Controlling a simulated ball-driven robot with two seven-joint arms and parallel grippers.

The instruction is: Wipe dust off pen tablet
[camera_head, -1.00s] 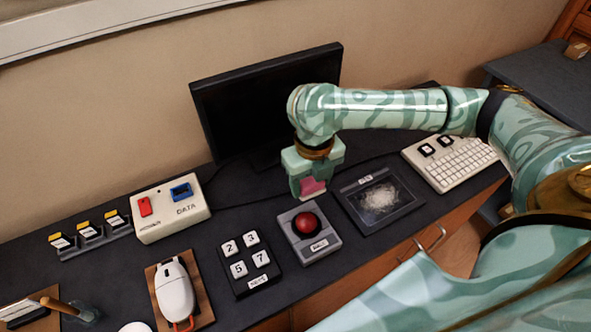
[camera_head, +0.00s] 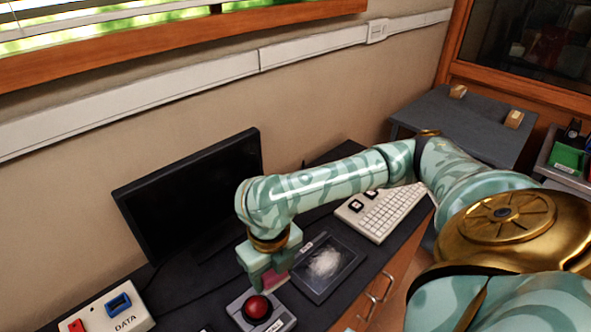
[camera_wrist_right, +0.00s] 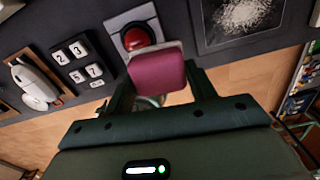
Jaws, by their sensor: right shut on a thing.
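The pen tablet (camera_head: 304,282) is a dark flat slab on the desk, with a pale patch of dust (camera_head: 326,262) on its middle. Its dusty face also shows at the top of the right wrist view (camera_wrist_right: 207,40). My right gripper (camera_head: 272,283) is shut on a pink block-like pad (camera_wrist_right: 158,73), probably a sponge or eraser. It holds the pad above the desk, left of the tablet and close to the red trackball (camera_head: 257,307). The pad looks apart from the tablet. My left gripper is in neither view.
A white keyboard (camera_head: 385,212) lies right of the tablet, and a black monitor (camera_head: 190,197) stands behind. A data box (camera_head: 108,312) is at lower left. The right wrist view shows a number keypad (camera_wrist_right: 78,62) and a white mouse (camera_wrist_right: 35,82).

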